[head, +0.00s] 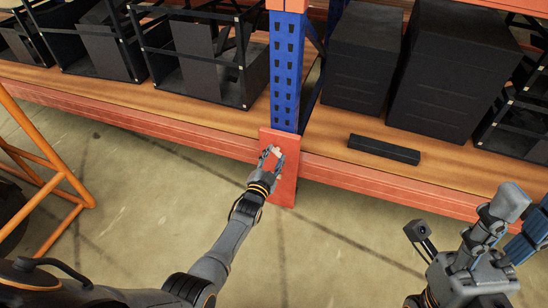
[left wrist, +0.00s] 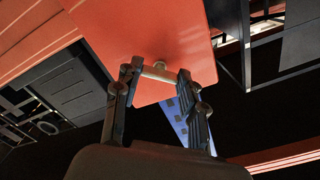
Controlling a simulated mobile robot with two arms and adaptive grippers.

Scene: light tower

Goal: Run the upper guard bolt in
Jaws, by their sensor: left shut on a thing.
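The red-orange guard plate (head: 283,188) stands at the foot of the blue rack upright (head: 287,75). My left gripper (head: 271,153) reaches the upper part of its face. In the left wrist view the two fingers of my left gripper (left wrist: 156,76) are closed on the pale grey guard bolt (left wrist: 159,66), which lies between the tips against the guard plate (left wrist: 140,30). In the head view the fingers mostly cover the bolt. Part of my right arm and gripper (head: 490,235) shows at the lower right, apart from the rack; its finger state is unclear.
An orange shelf beam (head: 130,112) runs across on both sides of the upright. Dark boxes (head: 440,70) and a flat black bar (head: 384,149) sit on the right shelf, black frames (head: 205,65) on the left. An orange tubular frame (head: 45,165) stands at left. The floor between is clear.

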